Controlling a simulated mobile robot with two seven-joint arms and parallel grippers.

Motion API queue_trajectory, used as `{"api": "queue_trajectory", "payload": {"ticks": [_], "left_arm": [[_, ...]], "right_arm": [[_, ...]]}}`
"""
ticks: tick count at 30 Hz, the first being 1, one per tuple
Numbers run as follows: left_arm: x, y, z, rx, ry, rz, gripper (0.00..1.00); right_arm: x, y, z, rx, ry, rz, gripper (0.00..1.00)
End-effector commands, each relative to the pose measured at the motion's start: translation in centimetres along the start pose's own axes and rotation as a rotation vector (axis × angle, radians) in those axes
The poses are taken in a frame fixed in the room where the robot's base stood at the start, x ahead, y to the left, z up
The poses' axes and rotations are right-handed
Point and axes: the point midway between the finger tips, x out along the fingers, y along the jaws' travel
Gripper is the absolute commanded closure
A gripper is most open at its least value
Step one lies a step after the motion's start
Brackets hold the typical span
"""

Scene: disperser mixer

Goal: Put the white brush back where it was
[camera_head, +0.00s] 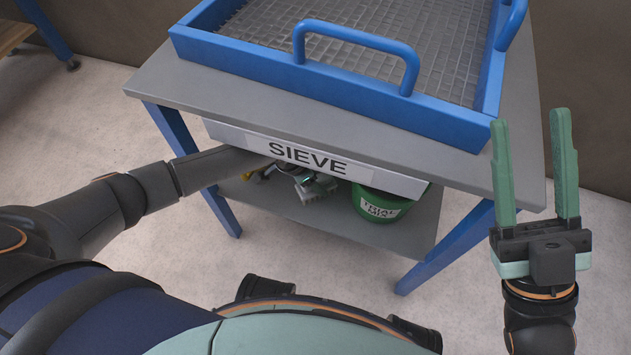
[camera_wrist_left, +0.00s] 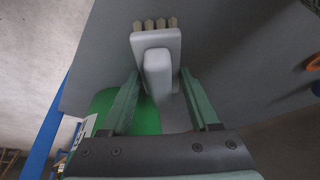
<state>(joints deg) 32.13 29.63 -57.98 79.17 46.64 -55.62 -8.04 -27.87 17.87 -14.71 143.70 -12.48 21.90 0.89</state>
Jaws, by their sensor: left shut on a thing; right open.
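The white brush (camera_wrist_left: 157,45), with a pale grip and tan bristles at its far end, shows in the left wrist view. My left gripper (camera_wrist_left: 158,75) is shut on the brush's grip, one green finger on each side. In the head view my left arm reaches under the tabletop of the blue-legged table, and its gripper is mostly hidden there. The lower shelf (camera_head: 285,200) shows below it; in the left wrist view I cannot tell whether the brush touches the grey surface behind it. My right gripper (camera_head: 531,120) is open and empty, right of the table.
A green bucket labelled TRIAL MIX (camera_head: 382,206) stands on the lower shelf; green also shows beside the left finger in the wrist view. A blue-framed sieve tray (camera_head: 325,80) sits on the tabletop (camera_head: 160,87). A SIEVE label (camera_head: 308,157) is on the front edge. Table legs flank the shelf.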

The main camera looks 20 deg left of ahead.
Motion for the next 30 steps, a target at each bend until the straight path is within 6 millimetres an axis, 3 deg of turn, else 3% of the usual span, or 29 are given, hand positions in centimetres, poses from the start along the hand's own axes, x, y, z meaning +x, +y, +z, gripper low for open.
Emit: {"api": "queue_trajectory", "payload": {"ticks": [8, 9, 16, 30], "left_arm": [[0.22, 0.0, 0.04, -0.001, 0.002, 0.0, 0.9], [0.18, -0.01, 0.04, 0.0, 0.002, 0.0, 0.35], [0.16, -0.01, 0.05, 0.0, 0.001, 0.0, 0.09], [-0.5, -0.05, -0.14, 0.001, 0.001, -0.001, 0.08]], "right_arm": [[0.01, 0.04, -0.03, 0.004, 0.0, 0.006, 0.5], [0.04, 0.06, -0.06, 0.004, 0.0, 0.006, 0.5], [0.05, 0.07, -0.09, 0.006, 0.001, 0.007, 0.5], [0.3, 0.2, -0.37, 0.007, 0.002, 0.008, 0.5]]}}
